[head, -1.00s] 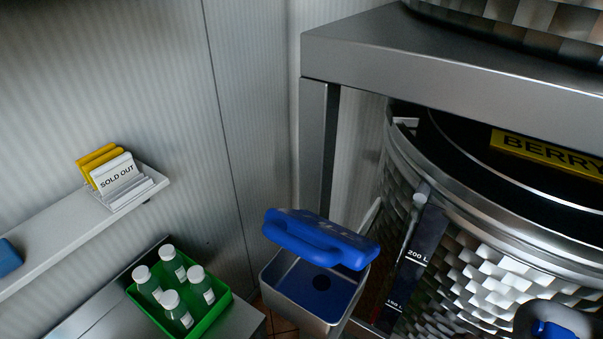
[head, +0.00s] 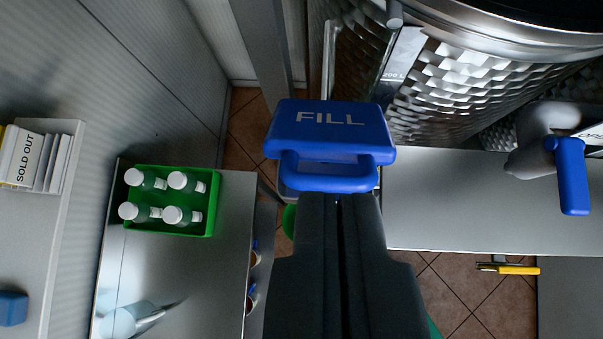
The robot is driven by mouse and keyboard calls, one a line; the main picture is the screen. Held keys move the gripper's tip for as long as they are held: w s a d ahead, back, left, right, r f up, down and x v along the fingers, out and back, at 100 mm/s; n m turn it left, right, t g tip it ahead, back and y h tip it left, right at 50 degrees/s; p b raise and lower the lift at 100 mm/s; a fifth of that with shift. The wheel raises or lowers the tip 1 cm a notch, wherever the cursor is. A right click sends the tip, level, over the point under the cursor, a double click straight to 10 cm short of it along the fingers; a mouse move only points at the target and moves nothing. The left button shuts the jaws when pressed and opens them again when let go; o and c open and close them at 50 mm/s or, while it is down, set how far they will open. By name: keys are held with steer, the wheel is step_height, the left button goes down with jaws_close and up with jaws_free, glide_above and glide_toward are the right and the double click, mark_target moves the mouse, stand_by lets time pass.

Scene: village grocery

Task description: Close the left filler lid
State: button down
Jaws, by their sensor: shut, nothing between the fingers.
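The blue filler lid (head: 330,125), marked FILL, is in the upper middle of the head view, seen from above. Its looped blue handle (head: 328,183) faces me. The lid hides nearly all of the metal filler box (head: 287,190), of which only a sliver shows under the handle. The inside of the box is hidden, and I cannot tell whether the lid sits flat on its rim. My dark gripper (head: 339,197) is shut and empty. Its fingertips are at the near edge of the handle; I cannot tell whether they touch it.
A dimpled steel tank (head: 480,85) stands at the upper right, with a blue-handled valve (head: 571,175). A metal counter (head: 215,270) at left bears a green crate (head: 200,222) of bottles. A shelf (head: 30,235) holds a SOLD OUT sign (head: 28,158). A yellow-handled hammer (head: 510,268) lies lower right.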

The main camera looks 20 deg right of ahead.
steer(key=b, duration=0.3)
glide_above(323, 179)
steer(key=w+d, duration=0.1)
steer(key=w, duration=0.1)
steer(key=f, duration=0.8)
steer(key=shift+s+d, duration=0.1)
steer(key=shift+s, duration=0.15)
steer(key=shift+s+a+f+b, duration=0.4)
steer(key=shift+s+f+b, duration=0.1)
steer(key=shift+f, duration=0.2)
steer(key=shift+s+a+f+b, duration=0.35)
steer(key=shift+s+f, duration=0.1)
steer(key=shift+f, duration=0.25)
